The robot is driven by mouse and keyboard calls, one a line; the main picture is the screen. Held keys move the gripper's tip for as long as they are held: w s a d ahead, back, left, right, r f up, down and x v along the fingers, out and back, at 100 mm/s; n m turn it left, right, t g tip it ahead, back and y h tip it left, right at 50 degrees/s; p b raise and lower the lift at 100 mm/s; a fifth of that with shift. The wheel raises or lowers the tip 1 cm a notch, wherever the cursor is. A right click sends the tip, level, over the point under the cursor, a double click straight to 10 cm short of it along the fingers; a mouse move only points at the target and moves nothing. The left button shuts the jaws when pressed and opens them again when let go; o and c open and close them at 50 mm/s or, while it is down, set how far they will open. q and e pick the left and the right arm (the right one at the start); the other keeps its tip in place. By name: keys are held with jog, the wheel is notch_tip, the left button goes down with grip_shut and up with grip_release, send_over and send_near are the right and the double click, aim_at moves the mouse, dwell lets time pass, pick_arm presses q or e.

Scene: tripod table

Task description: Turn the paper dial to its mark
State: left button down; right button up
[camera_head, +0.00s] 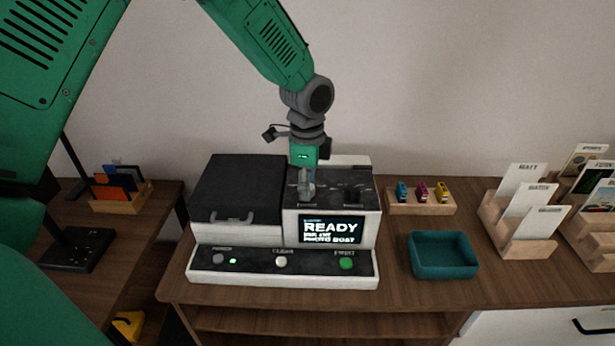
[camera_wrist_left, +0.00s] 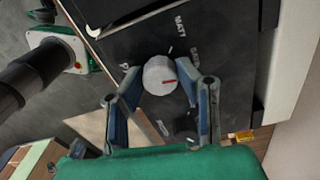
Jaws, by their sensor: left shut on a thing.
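The paper dial (camera_wrist_left: 159,75) is a round white knob with a red pointer line on the black top of the printer (camera_head: 236,262). In the left wrist view its red line points toward the right of the picture. A label reading MATT and one that seems to read SATIN are printed around it, with a white tick near its upper edge. My left gripper (camera_head: 307,190) reaches down onto the printer top; in the left wrist view its fingers (camera_wrist_left: 161,79) are shut on the dial's sides. The gripper hides the dial in the head view. My right gripper is not in view.
A black knob (camera_head: 353,191) stands to the right of the gripper. The printer's screen (camera_head: 331,229) reads READY. A teal tray (camera_head: 442,256), a wooden rack (camera_head: 420,208) of small coloured cartridges and card holders (camera_head: 520,240) stand to the right. Bare tabletop lies between printer and tray.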

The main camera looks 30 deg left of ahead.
pick_arm(q)
jog(key=shift+w+r+n+p, duration=0.1)
jog(key=shift+n+p, duration=0.65)
jog(key=shift+n, duration=0.05)
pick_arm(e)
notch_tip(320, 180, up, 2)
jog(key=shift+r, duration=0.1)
pick_arm(q)
jog(key=c, duration=1.2)
grip_release()
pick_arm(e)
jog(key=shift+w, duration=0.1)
pick_arm(q)
jog(key=shift+r, duration=0.15)
notch_tip(320, 180, up, 11)
jog(key=shift+r, duration=0.2)
jog(key=shift+w, duration=0.1)
